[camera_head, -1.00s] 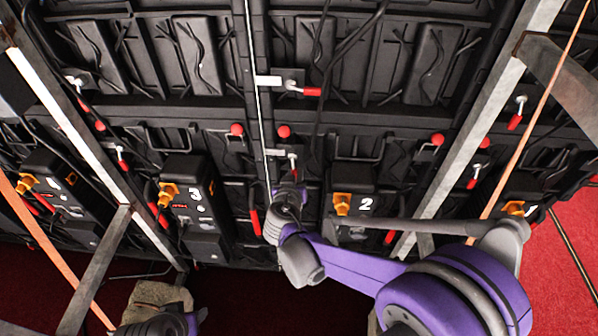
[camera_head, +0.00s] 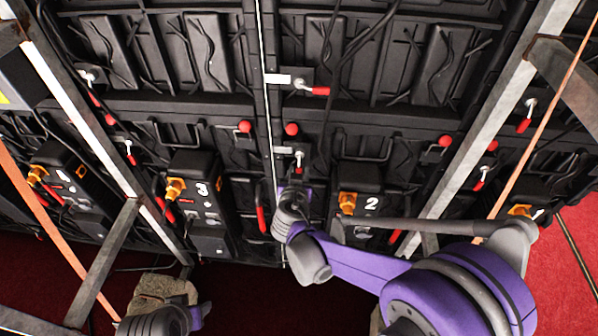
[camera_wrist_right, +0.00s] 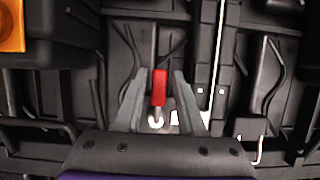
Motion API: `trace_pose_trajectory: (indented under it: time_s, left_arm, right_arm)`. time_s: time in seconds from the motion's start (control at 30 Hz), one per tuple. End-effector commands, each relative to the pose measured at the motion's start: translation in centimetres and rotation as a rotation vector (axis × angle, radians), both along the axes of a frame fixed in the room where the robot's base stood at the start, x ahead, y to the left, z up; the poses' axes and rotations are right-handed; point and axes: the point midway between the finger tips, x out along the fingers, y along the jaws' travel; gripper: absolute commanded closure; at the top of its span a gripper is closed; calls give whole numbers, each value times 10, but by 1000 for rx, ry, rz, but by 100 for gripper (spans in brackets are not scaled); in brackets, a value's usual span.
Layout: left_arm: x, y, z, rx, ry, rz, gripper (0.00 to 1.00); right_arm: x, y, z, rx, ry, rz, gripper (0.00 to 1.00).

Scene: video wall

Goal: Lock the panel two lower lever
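The panel two unit (camera_head: 360,180) bears a white "2" and an orange connector. The lower lever (camera_head: 298,162) with its red handle sits on the seam left of it. My right gripper (camera_head: 294,188) is just below that lever in the head view. In the right wrist view, the red lever handle (camera_wrist_right: 159,86) stands between the two fingers of my right gripper (camera_wrist_right: 160,76), with a gap on each side. The pale lever pivot (camera_wrist_right: 155,122) lies nearer the palm. Part of my left wrist shows at the bottom left of the head view; its fingers are hidden.
An upper red lever (camera_head: 318,90) sits above on the same seam. Metal braces (camera_head: 470,145) slant on both sides. The panel 3 unit (camera_head: 195,190) stands to the left. Cables hang across the panels, and red carpet (camera_head: 565,265) lies below.

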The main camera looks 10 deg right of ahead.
Motion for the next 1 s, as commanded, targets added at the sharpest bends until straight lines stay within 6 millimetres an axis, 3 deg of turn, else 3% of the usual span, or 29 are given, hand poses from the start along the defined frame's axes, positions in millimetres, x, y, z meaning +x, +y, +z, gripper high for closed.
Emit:
trace_pose_trajectory:
  time_s: [0.43, 0.8, 1.0]
  left_arm:
    - [0, 0, 1, 0, 0, 0, 50]
    - [1, 0, 9, 0, -3, 0, 50]
    - [1, 0, 12, 0, -4, 0, 50]
  right_arm:
    - [-7, 2, 3, -2, 0, 1, 49]
    - [-69, 20, 31, -1, 0, 4, 49]
    - [-91, 26, 40, -3, 0, 2, 49]
